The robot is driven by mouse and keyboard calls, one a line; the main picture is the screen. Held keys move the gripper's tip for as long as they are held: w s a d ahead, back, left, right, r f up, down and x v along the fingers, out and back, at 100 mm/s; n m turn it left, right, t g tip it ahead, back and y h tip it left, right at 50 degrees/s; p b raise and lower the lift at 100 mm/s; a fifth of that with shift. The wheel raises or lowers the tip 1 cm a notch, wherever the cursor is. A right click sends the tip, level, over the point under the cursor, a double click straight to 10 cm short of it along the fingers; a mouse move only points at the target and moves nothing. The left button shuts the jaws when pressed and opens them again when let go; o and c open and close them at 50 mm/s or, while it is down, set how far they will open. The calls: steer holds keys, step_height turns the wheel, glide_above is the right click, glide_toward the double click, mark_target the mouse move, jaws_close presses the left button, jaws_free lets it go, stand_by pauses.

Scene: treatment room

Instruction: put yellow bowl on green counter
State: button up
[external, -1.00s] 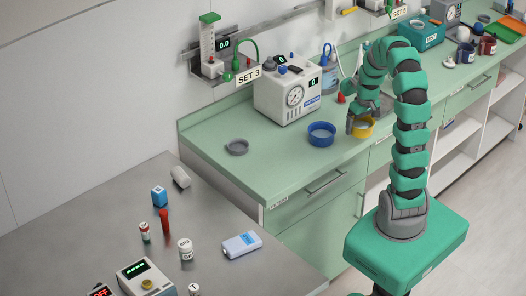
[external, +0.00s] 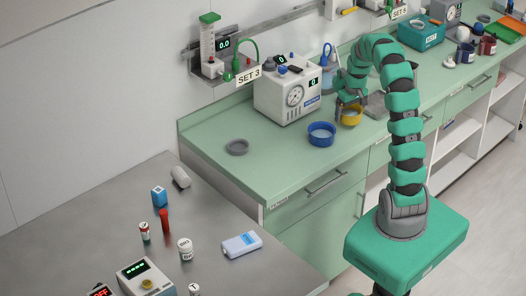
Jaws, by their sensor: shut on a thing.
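The yellow bowl (external: 351,117) is small and upright, over the green counter (external: 240,178) just to the right of the blue bowl. My gripper (external: 350,104) reaches down to it from above and is shut on it, with the fingers at its rim. I cannot tell from this view whether the bowl's base touches the counter or is slightly above it. The arm partly hides the counter behind the bowl.
A blue bowl (external: 321,134) stands close to the left of the yellow one. A grey ring-shaped dish (external: 237,147) and a white device with a gauge (external: 290,90) are farther left. A grey flat item (external: 376,106) lies to the right. The counter's front left is clear.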

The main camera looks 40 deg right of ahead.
step_height(320, 180, down, 2)
steer(key=shift+s+f, duration=0.1)
steer(key=shift+f, duration=0.05)
steer(key=o, duration=0.7)
step_height(320, 180, up, 12)
steer(key=s, duration=0.1)
steer(key=shift+s+a, duration=0.15)
